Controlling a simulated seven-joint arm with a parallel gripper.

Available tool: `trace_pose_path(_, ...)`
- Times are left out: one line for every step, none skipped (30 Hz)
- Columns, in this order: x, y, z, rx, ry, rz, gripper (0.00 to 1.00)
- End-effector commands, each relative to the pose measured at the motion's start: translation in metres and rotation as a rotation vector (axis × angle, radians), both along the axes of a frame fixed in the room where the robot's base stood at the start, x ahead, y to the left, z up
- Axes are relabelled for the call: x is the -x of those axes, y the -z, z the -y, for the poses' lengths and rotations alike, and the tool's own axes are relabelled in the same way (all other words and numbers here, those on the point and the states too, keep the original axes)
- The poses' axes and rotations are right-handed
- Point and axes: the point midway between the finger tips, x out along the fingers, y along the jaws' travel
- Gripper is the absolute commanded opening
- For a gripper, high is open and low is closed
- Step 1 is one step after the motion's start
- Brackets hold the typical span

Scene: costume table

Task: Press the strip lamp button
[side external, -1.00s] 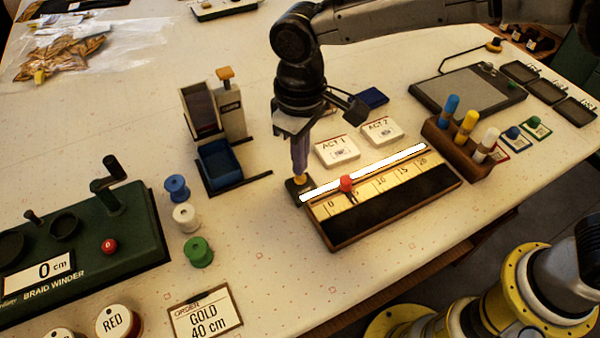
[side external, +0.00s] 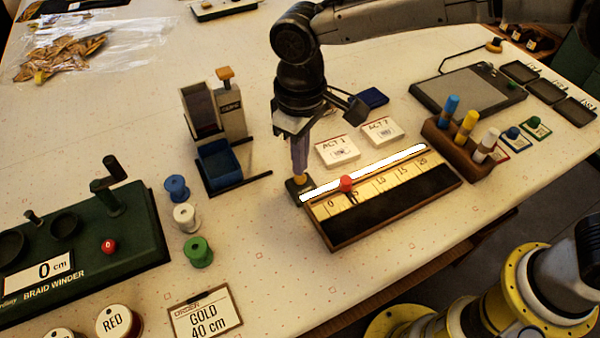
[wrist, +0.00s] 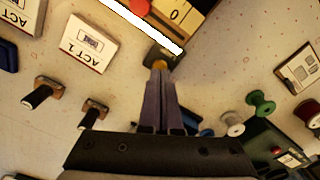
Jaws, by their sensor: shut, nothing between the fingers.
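The strip lamp (side external: 365,172) is a bright white bar along the back edge of a wooden ruler board and is lit. At its left end is a small black base (side external: 297,188) with a yellow-orange button (side external: 300,178) on top. My gripper (side external: 300,172) points down with its fingers shut and empty, its tips at the button. In the wrist view the fingertips (wrist: 160,72) meet the yellow button (wrist: 159,65) on the black base (wrist: 163,52), partly covering it. I cannot tell how far the button is pressed.
The ruler board (side external: 385,205) with a red knob (side external: 346,183) lies just right of my gripper. Cards ACT 1 (side external: 337,151) and ACT 7 (side external: 382,131) lie behind. Spools (side external: 185,217), a green braid winder (side external: 80,245) and a blue-tray dispenser (side external: 218,165) stand left.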

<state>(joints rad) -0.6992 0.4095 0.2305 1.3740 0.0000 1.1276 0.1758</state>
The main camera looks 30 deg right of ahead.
Motion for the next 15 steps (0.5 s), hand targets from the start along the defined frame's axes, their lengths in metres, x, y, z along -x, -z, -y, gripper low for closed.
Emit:
trace_pose_path(0.0, 0.0, 0.0, 0.0, 0.0, 0.0, 0.0)
trace_pose_path(0.0, 0.0, 0.0, 0.0, 0.0, 0.0, 0.0)
trace_pose_path(0.0, 0.0002, 0.0, 0.0, 0.0, 0.0, 0.0)
trace_pose_path(0.0, 0.0004, 0.0, 0.0, 0.0, 0.0, 0.0)
trace_pose_path(0.0, 0.0008, 0.0, 0.0, 0.0, 0.0, 0.0)
trace_pose_path(0.0001, 0.0015, 0.0, 0.0, 0.0, -0.001, 0.0)
trace_pose_path(0.0001, 0.0021, 0.0, 0.0, 0.0, -0.001, 0.0)
trace_pose_path(0.0001, 0.0028, 0.0, 0.0, 0.0, -0.001, 0.0)
trace_pose_path(0.0001, 0.0038, 0.0, 0.0, 0.0, -0.001, 0.0)
trace_pose_path(0.0001, 0.0045, 0.0, 0.0, 0.0, -0.001, 0.0)
trace_pose_path(0.0001, 0.0052, 0.0, 0.0, 0.0, -0.001, 0.0)
trace_pose_path(0.0002, 0.0062, 0.0001, 0.001, 0.0, -0.002, 0.0)
trace_pose_path(0.0001, 0.0069, 0.0, 0.001, 0.0, -0.002, 0.0)
trace_pose_path(0.0001, 0.0076, 0.0, 0.001, 0.0, -0.002, 0.0)
trace_pose_path(0.0001, 0.0085, 0.0, 0.001, 0.0, -0.002, 0.0)
